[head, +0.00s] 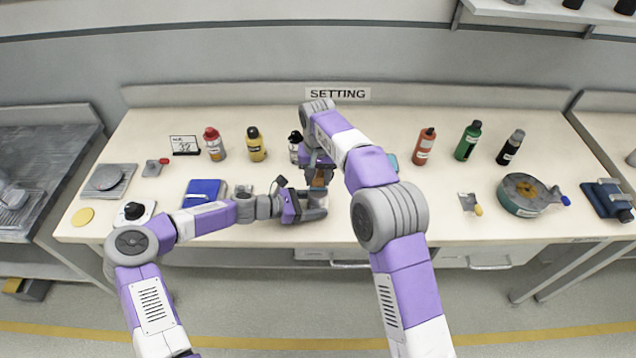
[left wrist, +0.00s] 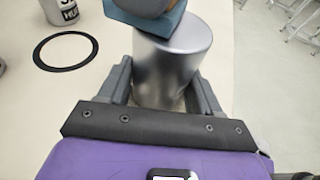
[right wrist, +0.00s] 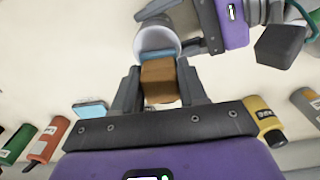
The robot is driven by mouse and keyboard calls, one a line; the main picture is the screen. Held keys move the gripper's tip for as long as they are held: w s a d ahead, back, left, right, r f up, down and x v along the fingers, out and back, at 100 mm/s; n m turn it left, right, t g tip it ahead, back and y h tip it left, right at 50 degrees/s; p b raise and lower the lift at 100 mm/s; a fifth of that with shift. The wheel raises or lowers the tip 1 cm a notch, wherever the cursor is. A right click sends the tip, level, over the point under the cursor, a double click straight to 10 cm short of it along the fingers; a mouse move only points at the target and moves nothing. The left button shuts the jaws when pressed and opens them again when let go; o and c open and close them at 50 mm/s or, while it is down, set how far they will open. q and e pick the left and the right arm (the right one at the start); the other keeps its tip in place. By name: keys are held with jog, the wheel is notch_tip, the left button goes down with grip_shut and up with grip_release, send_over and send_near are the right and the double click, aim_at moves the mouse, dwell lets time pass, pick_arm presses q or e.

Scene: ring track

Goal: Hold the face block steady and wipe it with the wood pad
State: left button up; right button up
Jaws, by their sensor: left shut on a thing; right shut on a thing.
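The face block is a silver metal cylinder (left wrist: 172,68), upright between the fingers of my left gripper (left wrist: 168,95), which is shut on it. In the head view my left gripper (head: 314,204) is near the table's front middle. The wood pad is a brown block (right wrist: 159,80) with a blue layer on its far side. My right gripper (right wrist: 160,88) is shut on it. The blue face (left wrist: 160,22) lies at the cylinder's top end, overlapping its edge; I cannot tell if they touch. In the head view the pad (head: 319,179) is partly hidden by my arm.
Red (head: 214,144), yellow (head: 254,145) and black-capped bottles stand behind, with orange (head: 424,147), green (head: 468,141) and dark bottles at right. A blue box (head: 204,192) lies left. A round grey-green tin (head: 523,196) sits right. A black ring (left wrist: 66,51) lies flat on the table.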

jog(key=shift+w+f, duration=0.1)
jog(key=shift+w, duration=0.35)
jog(key=shift+w+r, duration=0.15)
jog(key=shift+r, duration=4)
pick_arm(q)
jog(key=o, duration=0.9)
jog(key=shift+c, duration=0.2)
jog(key=v, duration=1.2)
jog(key=shift+s, duration=0.1)
